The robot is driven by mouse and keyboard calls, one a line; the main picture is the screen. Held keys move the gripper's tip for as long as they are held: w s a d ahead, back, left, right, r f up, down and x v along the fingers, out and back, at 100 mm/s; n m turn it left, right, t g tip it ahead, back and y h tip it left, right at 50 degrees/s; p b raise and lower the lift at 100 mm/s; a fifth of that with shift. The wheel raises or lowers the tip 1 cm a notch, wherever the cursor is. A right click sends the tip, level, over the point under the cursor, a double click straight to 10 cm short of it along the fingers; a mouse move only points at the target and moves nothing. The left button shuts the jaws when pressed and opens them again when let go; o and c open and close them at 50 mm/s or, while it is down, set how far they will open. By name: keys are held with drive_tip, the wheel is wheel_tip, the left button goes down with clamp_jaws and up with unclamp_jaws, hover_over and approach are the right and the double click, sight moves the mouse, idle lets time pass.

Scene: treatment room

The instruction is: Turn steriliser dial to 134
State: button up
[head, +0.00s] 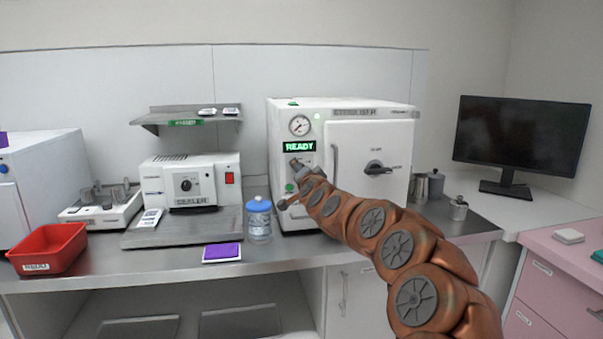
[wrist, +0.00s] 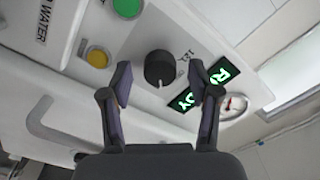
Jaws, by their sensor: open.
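The steriliser (head: 345,110) is a white box on the counter, with a gauge and a green READY display (head: 299,146) on its left panel. In the wrist view its black dial (wrist: 159,68) sits on the pale panel, with small printed markings beside it that I cannot read for certain. My gripper (wrist: 166,78) is open, with one finger on each side of the dial. I cannot tell whether the fingers touch it. In the head view my gripper (head: 290,183) is in front of the left panel and hides the dial.
A blue-capped bottle (head: 258,219) stands close to the left of my gripper. The steriliser's door handle (head: 377,168) is to the right. A green button (wrist: 127,6) and a yellow button (wrist: 97,57) are near the dial. A sealer (head: 192,184) and red tray (head: 48,247) are further left.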

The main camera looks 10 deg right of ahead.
drive_tip(key=shift+s, duration=0.1)
drive_tip(key=s, duration=1.2)
idle(0.4)
drive_tip(key=shift+w, duration=0.1)
